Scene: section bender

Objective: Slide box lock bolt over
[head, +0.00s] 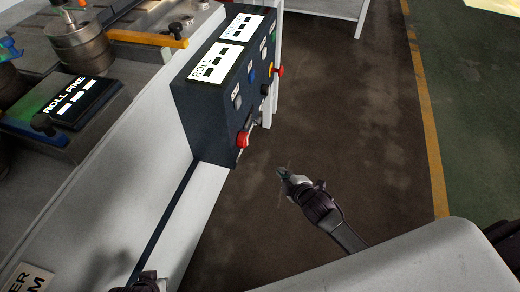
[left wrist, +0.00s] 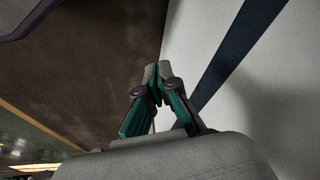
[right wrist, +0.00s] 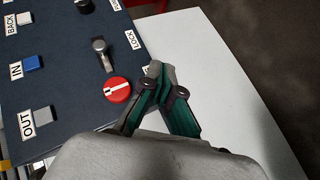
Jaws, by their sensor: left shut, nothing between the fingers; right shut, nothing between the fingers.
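The dark blue control box (head: 192,112) stands on the side of the pale machine, and its face with buttons fills the upper left of the right wrist view (right wrist: 60,105). A grey metal bolt or lever with a round knob (right wrist: 100,47) sits on that face, beside a LOCK label (right wrist: 132,40) and above a red rotary knob (right wrist: 117,89). My right gripper (head: 281,172) is shut and empty, apart from the box; its fingertips (right wrist: 154,70) show right of the red knob. My left gripper (left wrist: 158,72) is shut and empty beside a pale panel.
A blue push button (right wrist: 32,63) and a grey one (right wrist: 41,114) lie left of the bolt. The red knob also shows in the head view (head: 243,140). Steel rollers (head: 80,45) and a small sign panel stand on the machine. The brown floor (head: 350,120) right of the box is open.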

